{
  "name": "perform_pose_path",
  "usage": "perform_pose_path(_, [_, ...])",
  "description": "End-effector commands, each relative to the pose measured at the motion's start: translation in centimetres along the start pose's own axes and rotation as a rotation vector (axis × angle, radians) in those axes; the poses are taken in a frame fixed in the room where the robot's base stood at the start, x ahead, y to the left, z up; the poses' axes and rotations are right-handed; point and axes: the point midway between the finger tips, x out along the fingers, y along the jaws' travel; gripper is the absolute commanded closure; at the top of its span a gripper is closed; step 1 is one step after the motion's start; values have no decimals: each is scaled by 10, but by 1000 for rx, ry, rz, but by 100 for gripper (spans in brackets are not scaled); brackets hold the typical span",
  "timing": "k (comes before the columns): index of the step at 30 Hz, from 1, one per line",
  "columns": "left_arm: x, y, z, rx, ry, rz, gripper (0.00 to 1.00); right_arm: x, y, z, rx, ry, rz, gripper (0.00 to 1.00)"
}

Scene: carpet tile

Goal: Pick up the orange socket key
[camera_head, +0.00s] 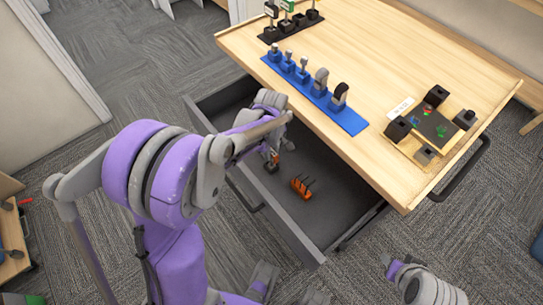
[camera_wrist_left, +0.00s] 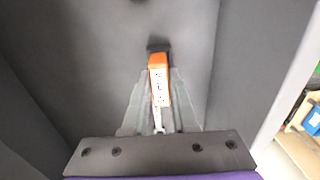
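The orange socket key (camera_wrist_left: 158,82) shows in the left wrist view, with a white marked label, a thin metal shaft and a dark block at its far end. My left gripper (camera_wrist_left: 158,98) has its grey fingers close along both sides of it and looks shut on it. In the head view, my left gripper (camera_head: 273,146) reaches down into the open drawer; the orange key (camera_head: 275,156) shows small below it, partly hidden. Part of my right arm (camera_head: 425,288) shows at the lower right; its fingers cannot be made out.
The open grey drawer (camera_head: 335,192) has walls close around my left gripper. An orange holder (camera_head: 302,187) with several dark pegs lies on its floor. The wooden table (camera_head: 400,65) above bears a blue rack (camera_head: 345,119), a black rack (camera_head: 290,27) and a board with small blocks (camera_head: 434,126).

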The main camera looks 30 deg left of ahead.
Motion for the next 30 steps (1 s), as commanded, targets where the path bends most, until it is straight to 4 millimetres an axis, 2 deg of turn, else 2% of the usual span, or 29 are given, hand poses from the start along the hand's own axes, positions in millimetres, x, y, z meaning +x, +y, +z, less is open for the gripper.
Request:
perform_pose_path(1, [0, 0, 0, 0, 0, 0, 85, 0, 0, 0, 0, 0, 0, 53])
perform_pose_path(3, [0, 0, 0, 0, 0, 0, 98, 0, 0, 0, 0, 0, 0, 53])
perform_pose_path(4, [0, 0, 0, 0, 0, 0, 100, 0, 0, 0, 0, 0, 0, 53])
perform_pose_path(30, [0, 0, 0, 0, 0, 0, 100, 0, 0, 0, 0, 0, 0, 53])
